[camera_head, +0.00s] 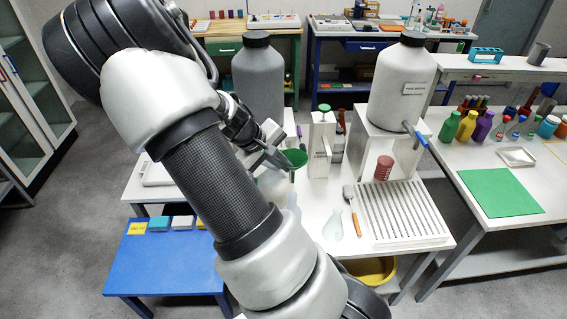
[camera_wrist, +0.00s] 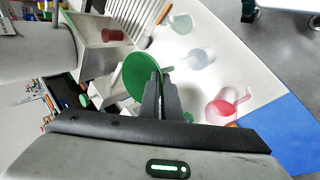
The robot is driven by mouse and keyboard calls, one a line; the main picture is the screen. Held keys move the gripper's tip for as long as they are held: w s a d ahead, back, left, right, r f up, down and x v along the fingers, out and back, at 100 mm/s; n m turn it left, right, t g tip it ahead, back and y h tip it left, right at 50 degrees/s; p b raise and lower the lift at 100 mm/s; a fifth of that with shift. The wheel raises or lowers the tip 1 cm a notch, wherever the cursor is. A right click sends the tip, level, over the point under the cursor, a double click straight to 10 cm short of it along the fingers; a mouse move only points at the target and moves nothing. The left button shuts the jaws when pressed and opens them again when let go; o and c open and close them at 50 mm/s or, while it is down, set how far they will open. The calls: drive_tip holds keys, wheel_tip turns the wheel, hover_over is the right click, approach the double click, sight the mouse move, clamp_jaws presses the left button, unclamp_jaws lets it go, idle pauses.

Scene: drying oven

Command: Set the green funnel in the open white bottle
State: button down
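The green funnel (camera_head: 294,158) is at the tips of my gripper (camera_head: 281,161), wide mouth up, above the white table. In the wrist view the funnel (camera_wrist: 139,74) shows as a green disc against my gripper's fingers (camera_wrist: 160,84), which are close together at its rim. A pale, translucent bottle (camera_wrist: 200,61) stands on the table in the wrist view, apart from the funnel. In the head view a pale vessel shows just right of my arm, mostly hidden by it. I cannot tell for sure which is the open white bottle.
Large jugs (camera_head: 402,83) stand behind.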

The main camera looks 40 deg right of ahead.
wheel_tip(320, 180, down, 11)
drive_tip(key=b, duration=0.8)
drive_tip(key=shift+r, duration=0.15)
idle(0.5)
drive_tip(key=c, duration=1.9)
unclamp_jaws()
drive_tip(key=shift+r, duration=0.1)
drive_tip(key=p+v, duration=0.1)
drive_tip(key=v, duration=1.6)
drive_tip(key=shift+a+r, duration=0.1)
drive_tip(key=shift+r, duration=0.05)
